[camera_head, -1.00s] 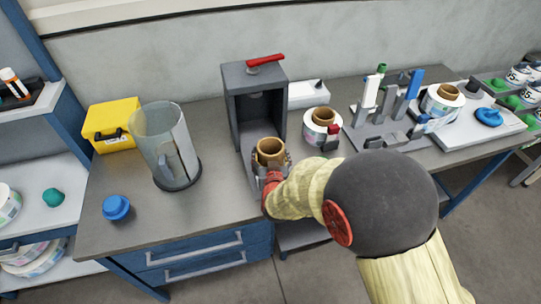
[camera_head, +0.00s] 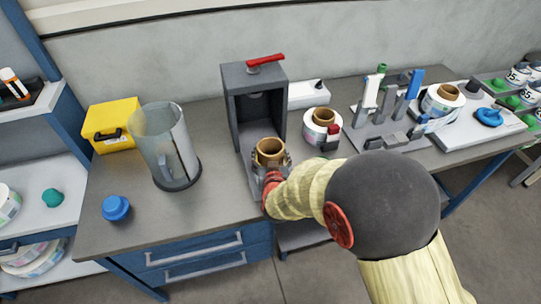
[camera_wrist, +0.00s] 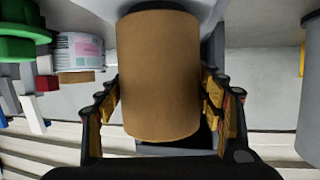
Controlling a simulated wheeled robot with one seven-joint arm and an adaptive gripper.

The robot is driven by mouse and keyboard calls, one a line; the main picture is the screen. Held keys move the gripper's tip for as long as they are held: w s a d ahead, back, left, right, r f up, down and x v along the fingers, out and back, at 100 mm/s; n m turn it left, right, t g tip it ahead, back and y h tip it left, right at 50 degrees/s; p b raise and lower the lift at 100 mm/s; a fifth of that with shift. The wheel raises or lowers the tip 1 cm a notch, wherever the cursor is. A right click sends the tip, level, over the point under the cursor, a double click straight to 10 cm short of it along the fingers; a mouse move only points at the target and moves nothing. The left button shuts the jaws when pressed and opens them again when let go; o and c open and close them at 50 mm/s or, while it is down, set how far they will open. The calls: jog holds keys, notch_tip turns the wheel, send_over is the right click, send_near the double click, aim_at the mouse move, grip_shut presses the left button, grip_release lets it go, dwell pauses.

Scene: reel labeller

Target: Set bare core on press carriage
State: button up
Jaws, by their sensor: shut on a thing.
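The bare core (camera_head: 270,150) is a brown cardboard tube. It stands upright at the front of the dark grey press (camera_head: 255,80), over the press carriage (camera_head: 252,180). The core fills the middle of the wrist view (camera_wrist: 158,75). My gripper (camera_head: 271,166) has its fingers on either side of the core; in the wrist view the two padded fingers (camera_wrist: 158,103) flank it. The gripper is shut on the core. The core's lower end and its contact with the carriage are hidden by my gripper in the head view.
A labelled reel with a core (camera_head: 318,130) stands right of the press, close to my arm. A clear cylinder (camera_head: 166,145), a blue cap (camera_head: 116,208) and a yellow box (camera_head: 111,120) are to the left. The bench front left is mostly clear.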

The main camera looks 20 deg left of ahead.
jog(key=shift+f+b, duration=0.5)
jog(key=shift+f, duration=0.1)
jog(key=o, duration=0.9)
jog(key=p+v, duration=0.3)
jog(key=v, duration=0.8)
jog(key=shift+p, duration=0.35)
dwell(0.4)
